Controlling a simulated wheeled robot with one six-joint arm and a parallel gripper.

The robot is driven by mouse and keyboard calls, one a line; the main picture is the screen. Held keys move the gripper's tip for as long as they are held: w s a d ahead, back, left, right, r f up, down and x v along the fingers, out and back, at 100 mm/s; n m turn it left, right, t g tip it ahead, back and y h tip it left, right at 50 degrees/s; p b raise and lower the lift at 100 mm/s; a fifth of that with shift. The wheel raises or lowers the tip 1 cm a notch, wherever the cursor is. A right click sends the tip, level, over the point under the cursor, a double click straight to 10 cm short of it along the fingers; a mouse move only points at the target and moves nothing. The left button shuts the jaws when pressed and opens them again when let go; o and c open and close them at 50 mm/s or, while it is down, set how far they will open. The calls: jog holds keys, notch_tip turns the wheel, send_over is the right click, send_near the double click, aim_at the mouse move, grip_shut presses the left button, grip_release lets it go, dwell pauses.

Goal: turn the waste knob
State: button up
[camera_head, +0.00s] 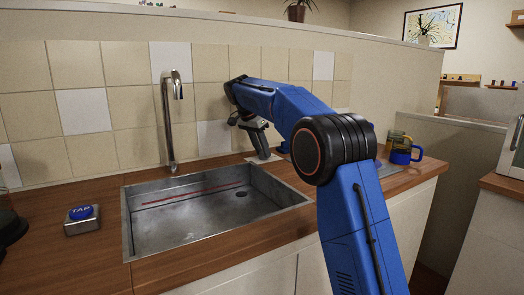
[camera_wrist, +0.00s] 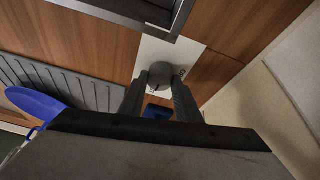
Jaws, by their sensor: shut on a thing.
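The waste knob (camera_wrist: 160,76) is a round grey knob on a pale plate, seen in the wrist view near the sink's edge. My gripper (camera_wrist: 160,82) has a dark finger on each side of it and is shut on it. The plate (camera_wrist: 152,52) carries small dark marking beside the knob, too small to read. In the head view my gripper (camera_head: 258,143) points down at the counter behind the sink's right corner. The pale plate (camera_head: 263,159) shows below it there, but the knob itself is hidden.
The steel sink (camera_head: 190,244) is left of my gripper, with a tall faucet (camera_head: 168,125) behind it. A blue TAP button (camera_head: 81,212) is at left. A blue mug (camera_head: 401,156) stands at right. A ridged grey rack (camera_wrist: 62,84) lies near the knob. The tiled wall is close behind.

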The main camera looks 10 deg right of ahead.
dwell(0.4)
jog(key=o, duration=1.1)
jog(key=shift+c, duration=0.2)
jog(key=v, duration=1.2)
